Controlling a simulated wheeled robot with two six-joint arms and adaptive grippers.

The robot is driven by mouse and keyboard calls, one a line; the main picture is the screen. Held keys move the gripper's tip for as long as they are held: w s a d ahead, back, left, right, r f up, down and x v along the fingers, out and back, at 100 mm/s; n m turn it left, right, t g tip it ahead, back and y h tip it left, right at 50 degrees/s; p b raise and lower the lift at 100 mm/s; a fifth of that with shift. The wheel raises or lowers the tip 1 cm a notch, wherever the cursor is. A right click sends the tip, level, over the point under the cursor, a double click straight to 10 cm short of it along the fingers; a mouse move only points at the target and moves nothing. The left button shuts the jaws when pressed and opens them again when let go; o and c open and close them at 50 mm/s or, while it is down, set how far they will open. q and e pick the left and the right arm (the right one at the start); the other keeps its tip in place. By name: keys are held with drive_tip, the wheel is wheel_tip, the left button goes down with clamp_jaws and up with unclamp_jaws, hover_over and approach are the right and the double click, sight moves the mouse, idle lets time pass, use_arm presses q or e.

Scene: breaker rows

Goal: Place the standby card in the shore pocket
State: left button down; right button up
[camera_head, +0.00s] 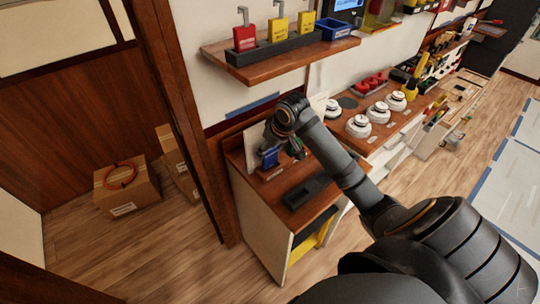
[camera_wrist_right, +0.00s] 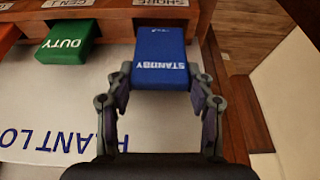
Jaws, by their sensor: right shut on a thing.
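The blue standby card (camera_wrist_right: 160,57) is between the fingers of my right gripper (camera_wrist_right: 160,90), which is shut on it. Its white STANDBY lettering is upside down in the right wrist view. The far end of the card lies at the wooden rack directly below the SHORE label (camera_wrist_right: 163,3). My left gripper is not in view.
A green DUTY card (camera_wrist_right: 68,42) sits in the neighbouring pocket, left of the standby card. A white lettered board (camera_wrist_right: 50,115) lies below it. A black tray (camera_head: 307,191) is on the cabinet top. A shelf (camera_head: 270,68) with padlocks overhangs behind.

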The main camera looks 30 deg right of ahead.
sight(271, 154)
wheel_tip(271, 154, down, 3)
drive_tip(key=shift+r+p, duration=0.2)
drive_tip(key=shift+p, duration=0.15)
drive_tip(key=shift+f, duration=0.3)
drive_tip(key=o, duration=1.2)
drive_tip(key=shift+f, duration=0.1)
drive_tip(key=shift+c, duration=0.2)
drive_tip(key=v, duration=1.2)
drive_tip(key=shift+s, duration=0.1)
